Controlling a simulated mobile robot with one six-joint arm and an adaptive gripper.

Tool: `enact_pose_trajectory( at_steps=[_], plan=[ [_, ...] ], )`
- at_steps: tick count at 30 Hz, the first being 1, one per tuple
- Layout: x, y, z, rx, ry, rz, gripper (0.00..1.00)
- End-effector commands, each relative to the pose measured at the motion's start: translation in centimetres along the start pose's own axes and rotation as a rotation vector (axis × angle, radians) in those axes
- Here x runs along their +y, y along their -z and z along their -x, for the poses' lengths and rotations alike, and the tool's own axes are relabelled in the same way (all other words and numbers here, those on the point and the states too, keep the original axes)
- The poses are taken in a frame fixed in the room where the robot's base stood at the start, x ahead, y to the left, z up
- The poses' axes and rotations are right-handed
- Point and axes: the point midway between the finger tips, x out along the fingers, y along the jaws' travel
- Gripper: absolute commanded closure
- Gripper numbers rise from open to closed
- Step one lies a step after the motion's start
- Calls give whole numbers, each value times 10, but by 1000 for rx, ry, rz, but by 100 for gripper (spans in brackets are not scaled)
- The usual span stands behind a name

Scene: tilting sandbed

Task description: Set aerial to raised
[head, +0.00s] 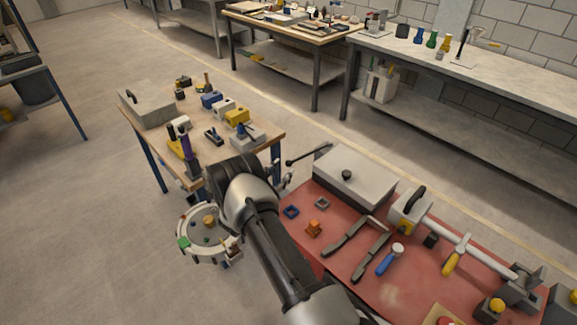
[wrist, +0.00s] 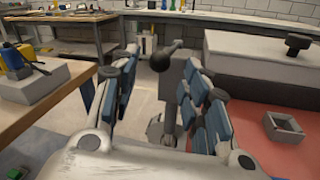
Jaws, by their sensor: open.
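A dark rod with a black ball end (head: 305,156) sticks out at a low slant by the left edge of the red bench. It is the likeliest aerial, though no label shows. In the wrist view its ball (wrist: 160,62) appears between my finger pads, with the rod running up to the right. I cannot tell how far beyond the fingertips it is. My gripper (wrist: 162,75) is open, with blue-grey pads either side and nothing clasped. In the head view my wrist hides most of the gripper and the rod's surroundings.
A grey lidded box (head: 355,178) stands right of the rod on the red bench (head: 395,290), with a square grey ring (wrist: 283,127) before it. A wooden table (head: 150,128) with several items is on the left. A round sand tray (head: 196,251) lies below my wrist.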

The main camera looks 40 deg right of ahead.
Motion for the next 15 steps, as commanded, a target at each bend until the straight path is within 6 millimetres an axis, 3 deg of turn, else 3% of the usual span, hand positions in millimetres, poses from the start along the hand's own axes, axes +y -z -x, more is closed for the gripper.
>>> enact_pose_trajectory(
  at_steps=[6,15],
  plan=[
    [-1,1,-37,0,1,-1,58],
    [0,0,-51,0,-1,1,58]
  ],
)
